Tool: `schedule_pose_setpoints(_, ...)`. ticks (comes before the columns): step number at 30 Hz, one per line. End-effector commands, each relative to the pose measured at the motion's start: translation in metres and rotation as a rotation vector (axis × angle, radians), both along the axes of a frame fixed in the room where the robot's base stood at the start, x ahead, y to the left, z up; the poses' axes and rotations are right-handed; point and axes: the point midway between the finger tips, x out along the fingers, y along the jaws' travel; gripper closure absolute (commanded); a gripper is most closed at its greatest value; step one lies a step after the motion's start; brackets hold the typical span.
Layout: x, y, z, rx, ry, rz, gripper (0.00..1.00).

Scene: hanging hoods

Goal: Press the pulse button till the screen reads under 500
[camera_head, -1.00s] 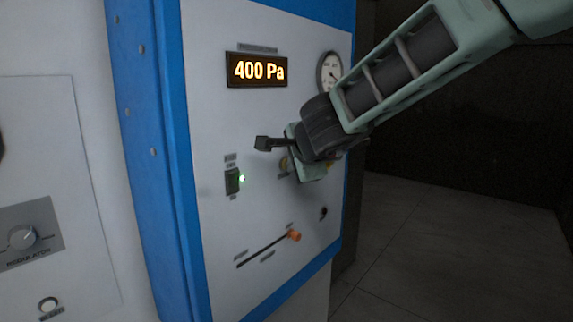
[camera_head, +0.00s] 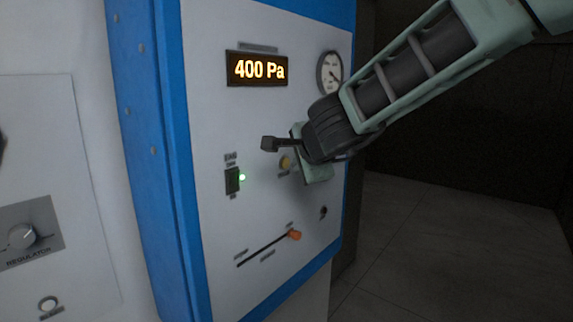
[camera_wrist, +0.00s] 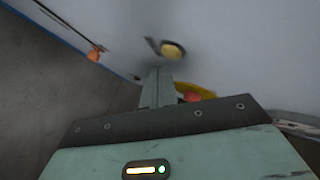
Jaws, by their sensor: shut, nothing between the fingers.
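The screen (camera_head: 258,69) on the white panel reads 400 Pa in lit amber digits. A round yellow button (camera_head: 285,163) sits on the panel beside my gripper (camera_head: 314,168); its label is too blurred to read, so I cannot confirm it is the pulse button. The yellow button also shows in the wrist view (camera_wrist: 173,50), just beyond my shut, empty fingers (camera_wrist: 157,76). The fingers look apart from it.
A red button with a yellow surround (camera_wrist: 192,97) is partly hidden behind my gripper in the wrist view. The panel also has a green-lit switch (camera_head: 233,180), an orange slider knob (camera_head: 294,235) and a round gauge (camera_head: 330,72). Dark floor lies open to the right.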

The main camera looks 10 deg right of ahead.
Motion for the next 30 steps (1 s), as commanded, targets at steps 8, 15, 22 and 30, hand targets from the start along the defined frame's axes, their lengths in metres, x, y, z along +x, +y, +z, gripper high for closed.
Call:
schedule_pose_setpoints(8, -0.01, -0.008, 0.0, -0.001, -0.001, -0.002, 1.0)
schedule_pose_setpoints(15, -0.029, -0.022, 0.0, 0.0, 0.0, -0.002, 1.0)
schedule_pose_setpoints(22, -0.04, -0.029, 0.0, 0.0, -0.001, -0.001, 1.0)
schedule_pose_setpoints(30, -0.04, -0.03, 0.0, -0.001, 0.0, -0.001, 1.0)
